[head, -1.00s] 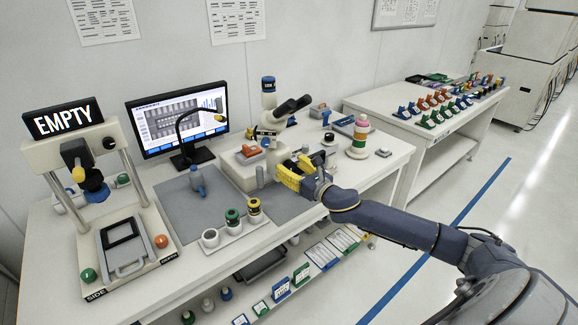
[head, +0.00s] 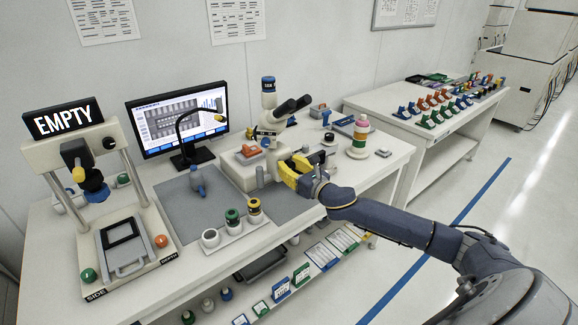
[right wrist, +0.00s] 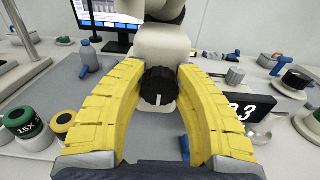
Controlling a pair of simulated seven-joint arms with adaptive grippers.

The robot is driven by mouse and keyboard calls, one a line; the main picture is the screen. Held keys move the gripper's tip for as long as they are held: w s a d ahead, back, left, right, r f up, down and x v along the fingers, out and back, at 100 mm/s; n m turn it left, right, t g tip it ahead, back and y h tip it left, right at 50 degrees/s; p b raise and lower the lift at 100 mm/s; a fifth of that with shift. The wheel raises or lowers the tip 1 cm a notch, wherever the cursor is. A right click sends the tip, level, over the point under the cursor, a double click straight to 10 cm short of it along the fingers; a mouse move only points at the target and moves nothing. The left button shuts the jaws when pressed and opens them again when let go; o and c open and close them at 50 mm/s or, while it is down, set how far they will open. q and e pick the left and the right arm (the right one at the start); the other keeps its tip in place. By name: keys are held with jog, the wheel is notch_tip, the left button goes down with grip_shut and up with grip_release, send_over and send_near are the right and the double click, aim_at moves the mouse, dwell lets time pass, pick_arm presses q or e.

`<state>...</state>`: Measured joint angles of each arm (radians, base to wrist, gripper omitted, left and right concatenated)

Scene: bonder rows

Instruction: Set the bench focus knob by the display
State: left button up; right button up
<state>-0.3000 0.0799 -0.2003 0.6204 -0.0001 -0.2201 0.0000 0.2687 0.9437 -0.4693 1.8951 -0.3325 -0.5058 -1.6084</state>
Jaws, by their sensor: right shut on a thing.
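The black ridged focus knob (right wrist: 158,90) is on the front of the cream microscope base (right wrist: 162,50) in the right wrist view, with a white mark on its lower face. My right gripper (right wrist: 158,78) has its yellow fingers on both sides of the knob and is shut on it. In the head view the right gripper (head: 287,172) is at the right side of the microscope (head: 270,120), and its fingers hide the knob. A small dark display (right wrist: 245,107) shows a white 3; the right finger partly covers it. My left gripper is not in view.
A monitor (head: 180,118) stands at the back left. A white tray (head: 232,236) with several cups is in front of the grey mat (head: 180,215). A press-like stand (head: 130,170) with an EMPTY sign (head: 62,119) is far left.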

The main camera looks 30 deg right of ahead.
grip_shut()
jog(key=shift+m, duration=0.3)
jog(key=m, duration=0.4)
jog(key=shift+d+r+m, duration=0.1)
jog(key=shift+m, duration=0.2)
jog(key=m, duration=0.3)
jog(key=shift+d+m, duration=0.1)
jog(key=shift+m, duration=0.2)
jog(key=m, duration=0.4)
jog(key=shift+m, duration=0.3)
jog(key=m, duration=0.3)
jog(key=shift+d+m, duration=0.1)
jog(key=shift+m, duration=0.2)
jog(key=m, duration=0.3)
jog(key=shift+f+m, duration=0.2)
jog(key=shift+m, duration=0.2)
jog(key=m, duration=0.5)
jog(key=shift+f+m, duration=0.15)
jog(key=shift+m, duration=0.45)
